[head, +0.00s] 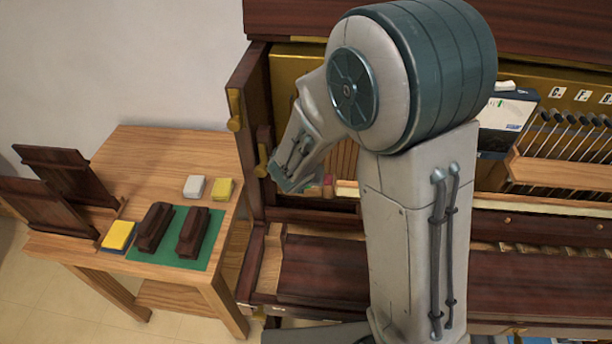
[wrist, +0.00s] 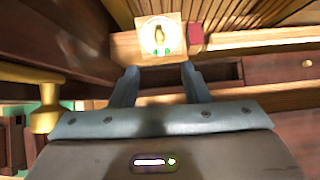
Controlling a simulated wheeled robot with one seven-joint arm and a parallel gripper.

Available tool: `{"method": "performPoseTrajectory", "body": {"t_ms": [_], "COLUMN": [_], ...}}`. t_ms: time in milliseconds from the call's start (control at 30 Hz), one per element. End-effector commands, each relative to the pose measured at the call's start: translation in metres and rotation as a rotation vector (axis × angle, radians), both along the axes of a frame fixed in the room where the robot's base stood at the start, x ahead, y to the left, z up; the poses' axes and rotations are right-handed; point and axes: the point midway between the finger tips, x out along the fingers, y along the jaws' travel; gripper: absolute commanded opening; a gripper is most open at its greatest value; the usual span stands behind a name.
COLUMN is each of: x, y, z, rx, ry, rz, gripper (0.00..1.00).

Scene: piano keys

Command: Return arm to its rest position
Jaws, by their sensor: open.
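My arm (head: 418,225) rises in front of the opened piano and bends left at its large round joint. Its far end reaches down to the left inside of the case. My gripper (wrist: 159,78) is open in the wrist view, with its two fingers apart and nothing between them. Beyond the fingertips is a small wooden block (wrist: 175,19) bearing a round white face with a yellow figure and green dots. A small red piece (wrist: 195,37) sits beside it. In the head view my arm hides part of the piano's middle.
The piano's dark left side wall (head: 252,150) with brass knobs stands close to my arm's end. A brass knob (wrist: 42,120) shows close by in the wrist view. A wooden table (head: 160,150) with dark blocks, a green mat and sponges stands left. A wooden rail with hammers (head: 565,170) is right.

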Motion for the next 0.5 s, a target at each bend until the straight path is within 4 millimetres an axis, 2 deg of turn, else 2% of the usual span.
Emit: {"method": "performPoseTrajectory", "body": {"t_ms": [333,433,500], "x": [0.000,0.000,-0.003], "y": [-0.003,-0.017,-0.034], "z": [0.003,0.016,0.031], "rx": [0.010,0.055,0.117], "ry": [-0.006,-0.033,-0.066], "rz": [-0.022,-0.128,-0.266], "gripper": [0.42,0.42,0.42]}}
